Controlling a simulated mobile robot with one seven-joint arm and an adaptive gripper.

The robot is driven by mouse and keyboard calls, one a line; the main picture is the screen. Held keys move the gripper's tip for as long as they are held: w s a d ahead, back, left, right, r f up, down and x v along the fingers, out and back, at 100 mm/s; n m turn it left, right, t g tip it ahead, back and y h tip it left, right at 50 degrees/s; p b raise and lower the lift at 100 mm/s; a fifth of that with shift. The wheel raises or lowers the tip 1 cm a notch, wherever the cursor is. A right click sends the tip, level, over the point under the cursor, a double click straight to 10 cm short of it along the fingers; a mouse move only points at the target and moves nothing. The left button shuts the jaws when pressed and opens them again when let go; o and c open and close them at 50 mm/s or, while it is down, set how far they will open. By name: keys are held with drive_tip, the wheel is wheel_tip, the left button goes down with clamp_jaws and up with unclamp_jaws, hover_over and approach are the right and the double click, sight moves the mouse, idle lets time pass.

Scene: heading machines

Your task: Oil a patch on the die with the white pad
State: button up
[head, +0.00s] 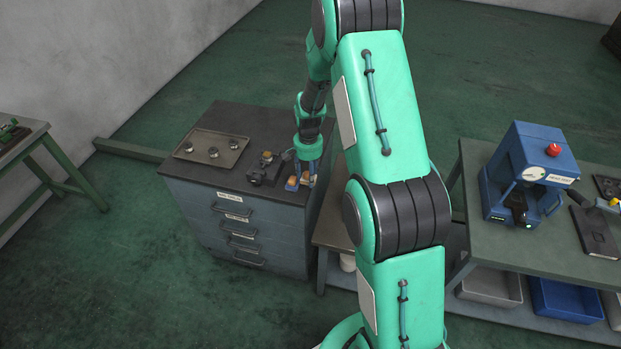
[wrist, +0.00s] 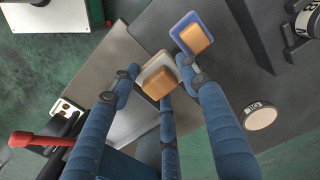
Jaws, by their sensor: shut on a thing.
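The white pad (wrist: 148,70), an off-white plate with a tan block on it, sits between my gripper's (wrist: 160,82) blue fingers. My gripper is shut on it; fingers press from both sides and a third lies below. In the head view, my gripper (head: 308,168) is at the right edge of the drawer cabinet's top. A similar blue pad (wrist: 180,30) with a tan block lies just beside it on the cabinet. A dark block (head: 264,170) stands left of the pads. I cannot tell which piece is the die. Whether the white pad touches the surface is unclear.
A tray (head: 203,136) with several small metal pieces lies on the cabinet's (head: 235,225) left part. A pale round disc with a dark label (wrist: 260,117) is right of the fingers in the wrist view. A blue machine (head: 530,172) stands on the right bench. My arm hides much of the middle.

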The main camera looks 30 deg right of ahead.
drive_tip(key=w+a+r+p, duration=0.3)
drive_tip(key=w+r, duration=0.2)
drive_tip(key=w, duration=0.5)
drive_tip(key=w+a+r+p, duration=0.3)
drive_tip(key=w+r, duration=0.3)
drive_tip(key=w, duration=0.4)
drive_tip(key=shift+w+a+p, duration=0.2)
drive_tip(key=shift+a+p, duration=0.2)
drive_tip(key=shift+a, duration=0.25)
drive_tip(key=shift+f, duration=0.15)
